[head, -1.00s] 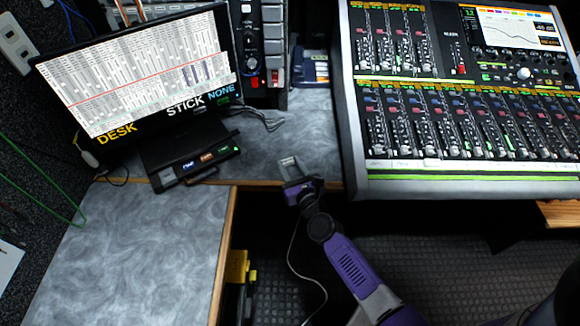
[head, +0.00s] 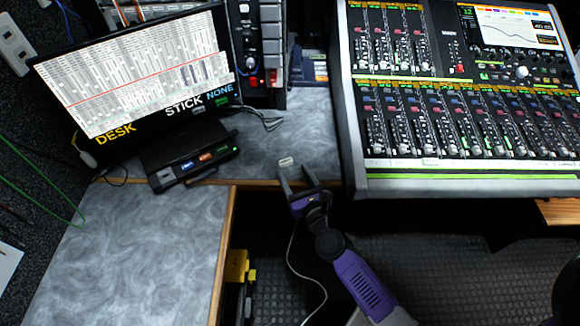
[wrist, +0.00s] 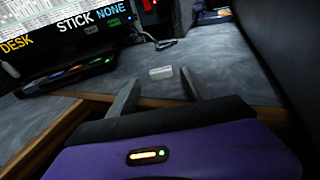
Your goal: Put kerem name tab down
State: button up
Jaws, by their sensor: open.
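A small white tab (head: 286,162), which I take to be the kerem name tab, lies flat on the grey desk top (head: 262,150) near its front edge. Any writing on it is too small to read. It also shows in the wrist view (wrist: 161,73), just beyond the fingertips. My gripper (head: 295,173) is open at the desk's front edge, with its fingers pointing towards the tab. In the wrist view my gripper (wrist: 160,82) has clear space between its fingers and nothing in it. The tab appears apart from both fingers.
A mixing console (head: 450,185) stands to the right. A monitor (head: 140,75) with DESK, STICK and NONE labels stands left, with a black button box (head: 195,168) before it. A cable (head: 262,118) lies behind. The left desk surface (head: 130,250) is bare.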

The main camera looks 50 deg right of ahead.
jog(key=v, duration=0.7)
jog(key=shift+b, duration=0.45)
jog(key=s+a+r+m+y, duration=0.4)
jog(key=s+a+r+m, duration=0.3)
jog(key=m, duration=0.8)
jog(key=s+a+r+m+y, duration=0.4)
jog(key=s+a+r+m, duration=0.4)
jog(key=s+m, duration=0.6)
jog(key=a+m, duration=0.1)
jog(key=a, duration=0.1)
jog(key=shift+a+r+t, duration=0.2)
jog(key=shift+a+t, duration=0.1)
jog(key=shift+a, duration=0.1)
jog(key=shift+r, duration=0.1)
jog(key=shift+r+p, duration=0.3)
jog(key=shift+p, duration=0.1)
